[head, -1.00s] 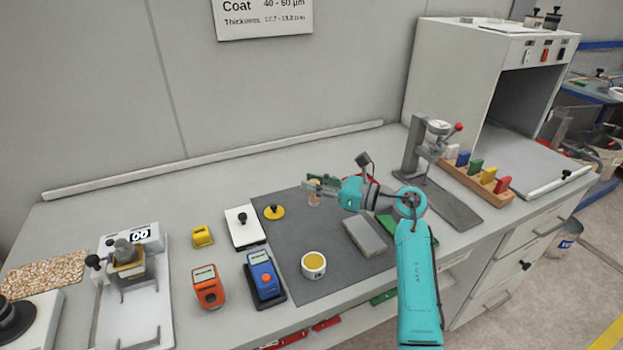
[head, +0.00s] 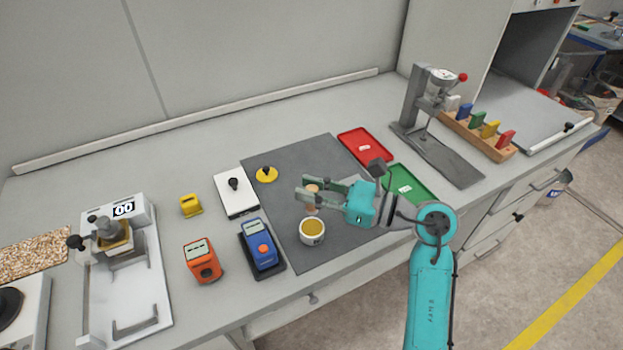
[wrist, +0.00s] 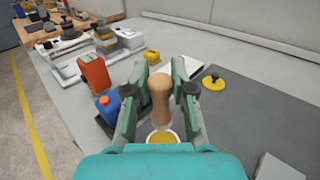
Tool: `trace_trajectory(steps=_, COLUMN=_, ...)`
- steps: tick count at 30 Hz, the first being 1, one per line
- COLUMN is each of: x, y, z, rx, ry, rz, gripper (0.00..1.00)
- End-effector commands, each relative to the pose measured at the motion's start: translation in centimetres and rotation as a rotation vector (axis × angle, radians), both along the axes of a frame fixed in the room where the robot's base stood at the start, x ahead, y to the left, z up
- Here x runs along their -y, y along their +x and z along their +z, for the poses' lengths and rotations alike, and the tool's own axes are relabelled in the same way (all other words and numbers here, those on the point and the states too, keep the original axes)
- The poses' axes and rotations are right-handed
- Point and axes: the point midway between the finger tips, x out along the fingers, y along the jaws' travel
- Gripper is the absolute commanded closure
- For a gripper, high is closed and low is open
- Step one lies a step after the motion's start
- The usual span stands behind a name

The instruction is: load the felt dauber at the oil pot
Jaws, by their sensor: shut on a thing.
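My gripper (head: 308,190) is shut on the felt dauber (head: 312,203), whose pale wooden handle stands roughly upright between the fingers. The oil pot (head: 312,236), a small white cup of yellow oil, stands on the grey mat just in front of and below the dauber. In the wrist view the pot (wrist: 176,134) shows partly behind the dauber's lower end.
The grey mat (head: 290,150) also carries a yellow knobbed disc (head: 266,174). Left of it are a white plate (head: 237,205), a blue meter (head: 259,246) and an orange meter (head: 202,261). A red tray (head: 365,148) and a green tray (head: 408,184) lie to the right.

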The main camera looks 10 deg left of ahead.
Motion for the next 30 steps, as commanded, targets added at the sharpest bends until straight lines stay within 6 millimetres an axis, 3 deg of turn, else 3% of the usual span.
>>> trace_trajectory(steps=13, x=0.0, y=0.1, z=-4.0, rx=-0.002, ry=0.000, rz=-0.001, gripper=1.00)
trace_trajectory(steps=30, x=0.0, y=0.1, z=-4.7, rx=0.000, ry=0.000, rz=-0.001, gripper=1.00)
